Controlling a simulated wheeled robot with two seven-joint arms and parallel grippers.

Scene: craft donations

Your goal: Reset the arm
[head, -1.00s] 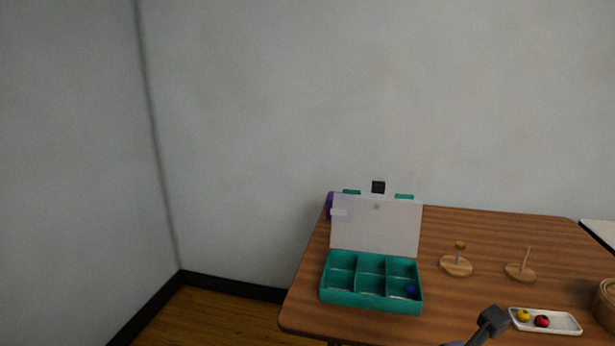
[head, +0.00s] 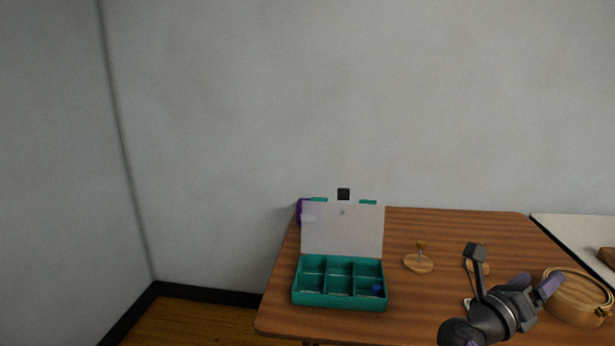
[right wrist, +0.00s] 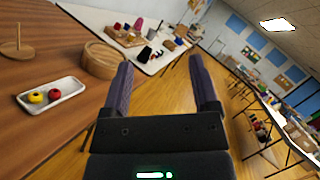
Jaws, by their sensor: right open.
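My right gripper (head: 536,284) is raised over the right part of the wooden table (head: 400,325) in the head view. In the right wrist view the purple fingers of the right gripper (right wrist: 161,65) stand wide apart with nothing between them. They point out past the table edge toward the room. My left gripper is in neither view.
A teal box (head: 340,300) with its lid up holds a blue bead (head: 377,289). A peg stand (head: 418,263) is to its right. A white tray (right wrist: 52,95) holds yellow and red beads, near a round wooden basket (right wrist: 101,60). Open floor (right wrist: 185,110) lies beyond the edge.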

